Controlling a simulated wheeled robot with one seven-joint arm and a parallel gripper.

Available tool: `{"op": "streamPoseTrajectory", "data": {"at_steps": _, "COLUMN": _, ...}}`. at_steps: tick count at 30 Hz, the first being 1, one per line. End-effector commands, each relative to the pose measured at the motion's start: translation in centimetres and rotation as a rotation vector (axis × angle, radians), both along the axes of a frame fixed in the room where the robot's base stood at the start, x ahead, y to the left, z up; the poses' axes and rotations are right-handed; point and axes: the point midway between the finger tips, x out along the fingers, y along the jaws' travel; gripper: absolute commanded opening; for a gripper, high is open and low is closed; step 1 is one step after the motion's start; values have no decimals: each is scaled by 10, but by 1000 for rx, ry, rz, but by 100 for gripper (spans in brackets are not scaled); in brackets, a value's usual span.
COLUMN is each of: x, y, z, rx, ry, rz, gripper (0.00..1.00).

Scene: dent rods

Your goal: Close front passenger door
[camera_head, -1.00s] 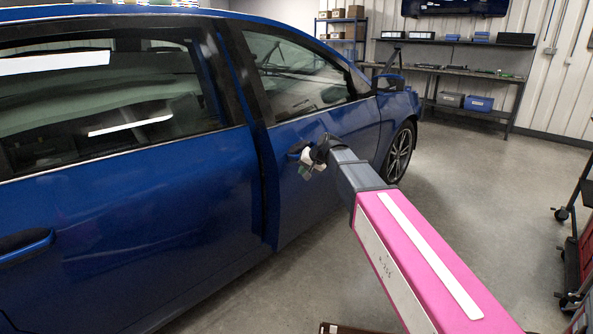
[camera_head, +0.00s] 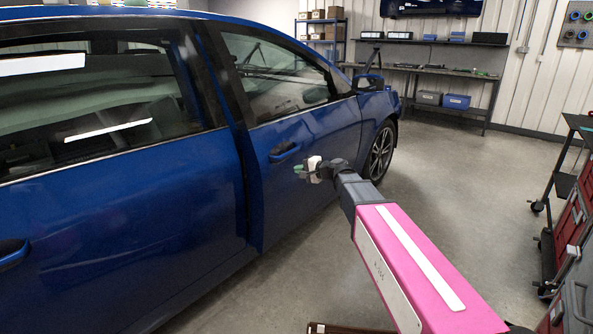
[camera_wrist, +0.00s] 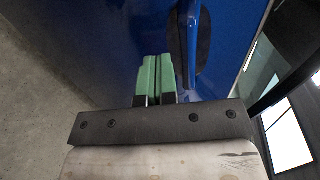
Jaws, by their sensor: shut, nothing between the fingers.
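The front passenger door (camera_head: 300,150) is a blue panel with a window, and its rear edge stands slightly out from the rear door (camera_head: 120,210), so it is ajar. Its door handle (camera_head: 285,151) is in the middle of the head view; in the wrist view the handle (camera_wrist: 189,40) lies just right of my fingers. My gripper (camera_head: 298,169) is shut and empty, its green fingertips just below and right of the handle. In the wrist view my gripper (camera_wrist: 155,75) shows both green fingers pressed together, pointing at the blue door. Whether they touch it I cannot tell.
The side mirror (camera_head: 368,82) and front wheel (camera_head: 381,153) lie beyond the door. A workbench (camera_head: 430,75) with bins stands at the back wall. A red tool cart (camera_head: 570,235) stands at the right.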

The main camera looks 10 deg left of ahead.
Motion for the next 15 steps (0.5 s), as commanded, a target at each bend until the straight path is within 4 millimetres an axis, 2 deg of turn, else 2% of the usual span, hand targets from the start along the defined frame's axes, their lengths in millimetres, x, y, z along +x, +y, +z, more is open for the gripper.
{"op": "streamPoseTrajectory", "data": {"at_steps": 3, "x": 12, "y": 22, "z": -6, "rx": -1, "ry": 0, "rz": 3, "gripper": 0}}
{"op": "streamPoseTrajectory", "data": {"at_steps": 15, "x": 42, "y": 83, "z": -21, "rx": -1, "ry": 0, "rz": 2, "gripper": 0}}
